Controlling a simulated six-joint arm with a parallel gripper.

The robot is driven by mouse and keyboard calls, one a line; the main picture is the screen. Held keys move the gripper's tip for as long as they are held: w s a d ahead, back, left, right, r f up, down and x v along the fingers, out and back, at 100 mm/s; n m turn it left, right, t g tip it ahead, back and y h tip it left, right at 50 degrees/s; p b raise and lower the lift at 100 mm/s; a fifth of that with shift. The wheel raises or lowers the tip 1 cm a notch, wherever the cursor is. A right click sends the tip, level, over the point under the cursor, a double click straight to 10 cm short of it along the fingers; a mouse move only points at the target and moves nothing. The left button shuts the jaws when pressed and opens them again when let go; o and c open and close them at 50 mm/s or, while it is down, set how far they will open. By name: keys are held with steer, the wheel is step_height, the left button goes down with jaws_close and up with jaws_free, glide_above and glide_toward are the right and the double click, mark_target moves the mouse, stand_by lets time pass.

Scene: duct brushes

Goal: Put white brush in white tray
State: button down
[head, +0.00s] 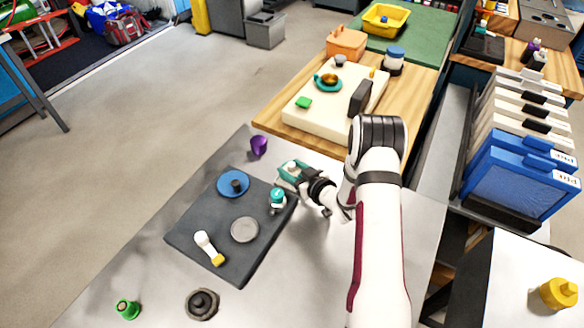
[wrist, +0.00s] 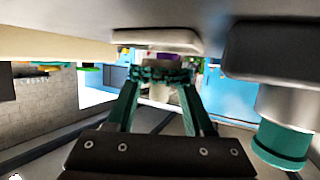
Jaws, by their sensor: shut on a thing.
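My gripper (head: 291,174) has teal fingers and is at the upper right edge of the dark mat. In the wrist view the fingers (wrist: 158,100) are shut on a small pale object (wrist: 156,92), mostly hidden; I cannot tell for sure whether it is the white brush. A white piece with a yellow end (head: 208,247) lies on the mat. A teal and white piece (head: 277,200) stands close below my gripper; a grey piece with a teal band (wrist: 282,143) shows at the right of the wrist view. The off-white tray-like slab (head: 322,117) lies on the wooden table, beyond my gripper.
The dark mat (head: 190,225) bears a blue disc (head: 228,181) and a grey disc (head: 244,229). A purple cup (head: 258,145) stands behind the mat. An orange box (head: 346,42) stands behind.

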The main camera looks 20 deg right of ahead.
steer(key=shift+f, duration=0.45)
steer(key=shift+c, duration=1.4)
jaws_free()
